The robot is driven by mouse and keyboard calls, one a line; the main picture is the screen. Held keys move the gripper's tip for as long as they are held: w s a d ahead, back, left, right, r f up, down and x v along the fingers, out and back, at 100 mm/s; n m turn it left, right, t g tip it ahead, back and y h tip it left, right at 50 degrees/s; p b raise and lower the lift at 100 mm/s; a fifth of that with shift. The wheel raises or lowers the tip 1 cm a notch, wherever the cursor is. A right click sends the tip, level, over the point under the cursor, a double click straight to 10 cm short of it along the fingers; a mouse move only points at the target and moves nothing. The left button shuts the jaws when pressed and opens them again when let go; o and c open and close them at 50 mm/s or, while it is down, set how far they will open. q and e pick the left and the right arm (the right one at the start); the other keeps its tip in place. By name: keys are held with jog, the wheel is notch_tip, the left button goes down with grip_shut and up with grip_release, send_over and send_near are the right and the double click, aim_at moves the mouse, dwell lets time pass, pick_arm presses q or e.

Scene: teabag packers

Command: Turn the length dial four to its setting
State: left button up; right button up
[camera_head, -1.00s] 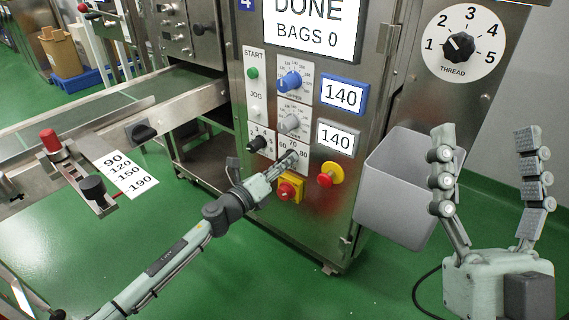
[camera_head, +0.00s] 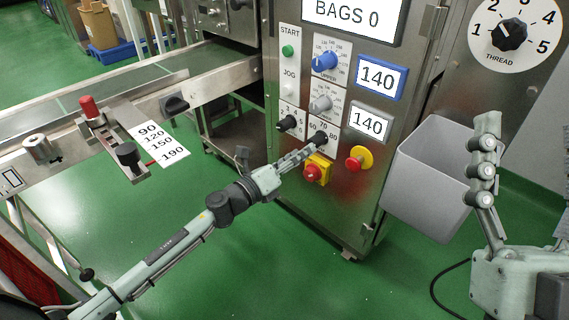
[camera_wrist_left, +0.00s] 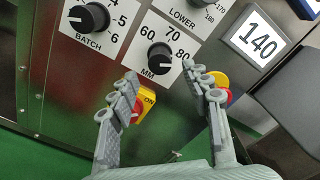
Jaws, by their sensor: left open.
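The black dial marked MM (camera_wrist_left: 159,57), with 60, 70 and 80 around it, sits on a white plate on the steel machine front. I see no dial labelled "four". My left gripper (camera_wrist_left: 161,76) is open, its two fingers on either side below the MM dial in the left wrist view, apparently not touching it. In the head view my left gripper (camera_head: 316,149) is at the dial and partly covers it. The MM knob's exact pointer setting is hard to read. My right gripper (camera_head: 522,175) is at the right edge, fingers spread, one mostly cut off.
The BATCH dial (camera_wrist_left: 88,17) is left of the MM dial. A red-and-yellow ON switch (camera_head: 315,170) and a red stop button (camera_head: 359,159) sit just below. Blue UPPER (camera_head: 325,61) and grey LOWER (camera_head: 320,104) dials are above. A grey bin (camera_head: 430,185) stands right.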

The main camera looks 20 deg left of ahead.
pick_arm(q)
jog(key=v, duration=0.6)
jog(key=shift+s, duration=0.2)
